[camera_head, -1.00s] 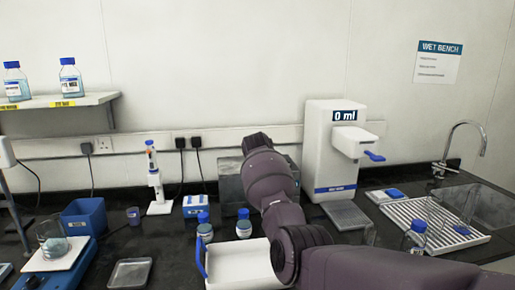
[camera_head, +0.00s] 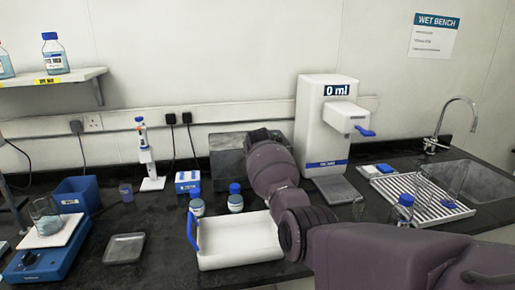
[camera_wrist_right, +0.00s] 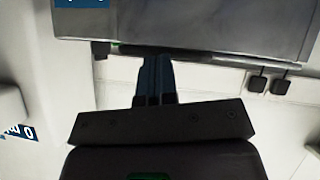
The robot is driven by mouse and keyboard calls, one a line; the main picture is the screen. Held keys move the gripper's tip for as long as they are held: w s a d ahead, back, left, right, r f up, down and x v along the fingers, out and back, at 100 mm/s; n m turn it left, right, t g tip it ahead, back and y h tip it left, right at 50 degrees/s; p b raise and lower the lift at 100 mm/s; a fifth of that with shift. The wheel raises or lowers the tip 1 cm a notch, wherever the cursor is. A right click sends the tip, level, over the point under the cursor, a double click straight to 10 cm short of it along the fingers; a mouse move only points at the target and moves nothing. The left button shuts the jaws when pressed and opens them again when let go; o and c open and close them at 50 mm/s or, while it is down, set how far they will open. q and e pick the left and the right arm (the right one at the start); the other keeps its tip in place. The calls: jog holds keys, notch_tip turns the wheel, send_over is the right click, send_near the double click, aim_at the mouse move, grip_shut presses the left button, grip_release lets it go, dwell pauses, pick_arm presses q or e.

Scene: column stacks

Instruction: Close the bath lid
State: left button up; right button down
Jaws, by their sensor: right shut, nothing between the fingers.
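The bath is a grey metal box (camera_head: 228,160) at the back of the bench, against the wall, left of the dispenser. My right arm covers its right part in the head view. The lid's position is not clear. In the wrist view a grey metal face of the bath (camera_wrist_right: 215,22) fills the top, with a dark edge below it. My right gripper (camera_wrist_right: 155,65) is shut and empty, its fingertips at or close to that dark edge; contact cannot be told. In the head view my wrist hides the fingers. My left gripper is not in view.
A white dispenser (camera_head: 325,135) stands right of the bath. Two blue-capped jars (camera_head: 235,200) and a white tray with a blue handle (camera_head: 240,245) stand in front. A pipette stand (camera_head: 148,160) is left. A drying rack (camera_head: 425,200) and sink are right.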

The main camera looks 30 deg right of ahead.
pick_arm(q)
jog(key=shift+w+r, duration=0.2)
pick_arm(e)
jog(key=shift+f, duration=0.1)
pick_arm(q)
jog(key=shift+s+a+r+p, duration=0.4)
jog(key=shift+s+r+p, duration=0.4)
jog(key=shift+p, duration=0.6)
pick_arm(e)
jog(key=s+a+r, duration=0.2)
jog(key=s+r, duration=0.6)
jog(key=r, duration=0.1)
jog(key=shift+s+a+r, duration=0.25)
jog(key=shift+s+r, duration=0.1)
jog(key=shift+r, duration=0.05)
